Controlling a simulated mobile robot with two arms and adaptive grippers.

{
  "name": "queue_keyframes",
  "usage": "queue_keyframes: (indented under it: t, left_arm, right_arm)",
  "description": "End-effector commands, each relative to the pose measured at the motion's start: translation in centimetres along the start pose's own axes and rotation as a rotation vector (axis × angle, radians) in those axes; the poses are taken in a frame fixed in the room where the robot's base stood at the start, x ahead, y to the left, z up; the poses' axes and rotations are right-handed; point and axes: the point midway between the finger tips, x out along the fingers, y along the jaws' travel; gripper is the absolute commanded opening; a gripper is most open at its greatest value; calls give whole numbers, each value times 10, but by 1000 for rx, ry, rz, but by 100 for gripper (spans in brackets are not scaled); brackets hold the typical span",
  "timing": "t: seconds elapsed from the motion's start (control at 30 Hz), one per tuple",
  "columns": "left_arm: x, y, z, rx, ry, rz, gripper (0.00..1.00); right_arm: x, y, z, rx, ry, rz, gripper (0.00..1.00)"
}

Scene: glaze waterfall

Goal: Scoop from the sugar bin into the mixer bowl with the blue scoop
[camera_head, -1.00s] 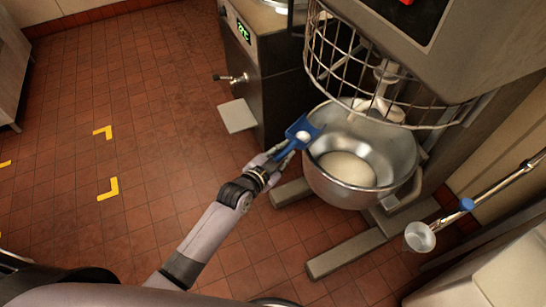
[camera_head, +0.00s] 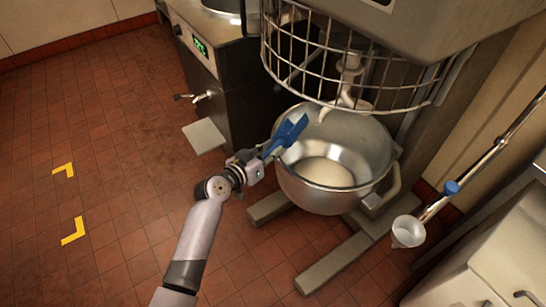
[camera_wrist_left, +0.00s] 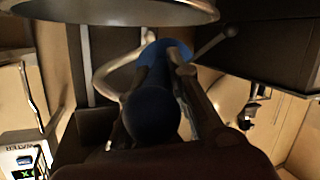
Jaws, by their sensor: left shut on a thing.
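My left gripper (camera_head: 258,160) is shut on the handle of the blue scoop (camera_head: 291,131) at the left rim of the steel mixer bowl (camera_head: 318,200). The scoop's head is over the bowl's upper left edge, tilted, and no white load shows in it. Pale white material (camera_head: 324,172) lies in the bottom of the bowl. In the left wrist view, the blue handle (camera_wrist_left: 152,115) sits between dark fingers (camera_wrist_left: 160,95); the bowl's rim (camera_wrist_left: 120,12) is at the top. I cannot pick out the sugar bin for certain. My right gripper is not in view.
A wire guard (camera_head: 350,75) hangs above the bowl under the mixer's head. Mixer legs (camera_head: 340,262) run along the floor. A metal ladle-like cup (camera_head: 408,232) stands at the right, near a white unit (camera_head: 510,250).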

Motion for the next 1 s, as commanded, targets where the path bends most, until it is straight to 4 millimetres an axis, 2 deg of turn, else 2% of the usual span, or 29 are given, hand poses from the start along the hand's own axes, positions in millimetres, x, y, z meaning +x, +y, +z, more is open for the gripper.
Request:
queue_keyframes:
  t: [0.03,0.1,0.4,0.6,1.0]
  left_arm:
    - [2,-6,6,-81,5,24,0]
    - [2,-8,8,-199,9,62,0]
    - [3,-12,11,-538,22,166,0]
    - [3,-12,10,-627,27,194,0]
    - [2,-12,9,-636,27,196,0]
  right_arm:
    - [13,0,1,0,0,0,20]
    - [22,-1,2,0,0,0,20]
    - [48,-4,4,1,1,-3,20]
    - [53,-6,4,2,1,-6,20]
    - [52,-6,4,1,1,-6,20]
